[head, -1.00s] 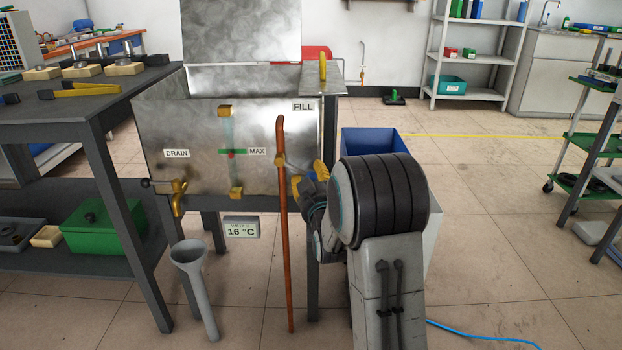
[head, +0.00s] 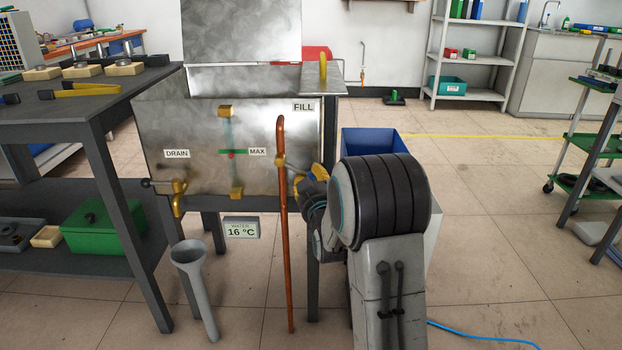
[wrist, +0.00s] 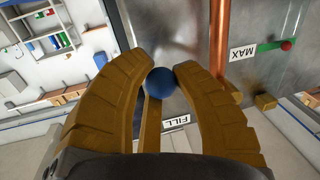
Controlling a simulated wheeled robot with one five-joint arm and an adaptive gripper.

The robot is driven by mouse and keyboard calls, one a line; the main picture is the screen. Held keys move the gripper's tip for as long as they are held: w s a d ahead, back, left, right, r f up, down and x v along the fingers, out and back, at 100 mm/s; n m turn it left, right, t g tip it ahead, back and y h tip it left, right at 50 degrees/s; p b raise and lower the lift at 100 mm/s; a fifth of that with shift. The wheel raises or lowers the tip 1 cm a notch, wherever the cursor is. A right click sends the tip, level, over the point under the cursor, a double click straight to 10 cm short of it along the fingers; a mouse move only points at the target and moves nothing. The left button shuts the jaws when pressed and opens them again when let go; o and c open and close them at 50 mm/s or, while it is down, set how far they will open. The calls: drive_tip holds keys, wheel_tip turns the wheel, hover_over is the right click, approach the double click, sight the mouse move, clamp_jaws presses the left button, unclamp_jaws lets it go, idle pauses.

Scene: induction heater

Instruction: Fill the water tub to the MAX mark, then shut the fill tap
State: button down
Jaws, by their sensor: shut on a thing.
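The metal water tub (head: 200,125) stands on legs, with a FILL label (head: 303,107) at its upper right. Its front sight gauge (head: 227,131) has brass ends, a green MAX mark and a red bead (head: 231,156) close to that mark. The water line in the tube is too small to read. My gripper (head: 297,172) is at the tub's right front, beside the copper pipe (head: 282,240). In the wrist view its yellow fingers (wrist: 160,75) are shut on a blue ball knob (wrist: 161,82), apparently the fill tap's handle. The tap body is mostly hidden.
A brass drain tap (head: 179,195) is at the tub's lower left, above a grey funnel pipe (head: 193,275). The display (head: 241,228) reads 16 °C. A dark workbench (head: 95,100) stands left and a blue bin (head: 373,143) right.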

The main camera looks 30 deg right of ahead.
drive_tip(key=shift+s+d+r, duration=0.1)
drive_tip(key=shift+r, duration=0.05)
drive_tip(key=shift+s+d+r+n+g, duration=0.1)
drive_tip(key=shift+d+r+n+g, duration=0.1)
drive_tip(key=shift+r+n, duration=0.45)
drive_tip(key=shift+s+d+r+n+g, duration=0.1)
drive_tip(key=shift+d+r+n+g, duration=0.1)
drive_tip(key=shift+r+n, duration=0.4)
drive_tip(key=shift+d+r+n, duration=0.1)
drive_tip(key=shift+r+n, duration=0.7)
drive_tip(key=shift+n, duration=0.65)
drive_tip(key=c, duration=0.9)
unclamp_jaws()
drive_tip(key=shift+c, duration=0.2)
drive_tip(key=shift+s, duration=0.1)
drive_tip(key=v, duration=1.2)
drive_tip(key=shift+r, duration=0.1)
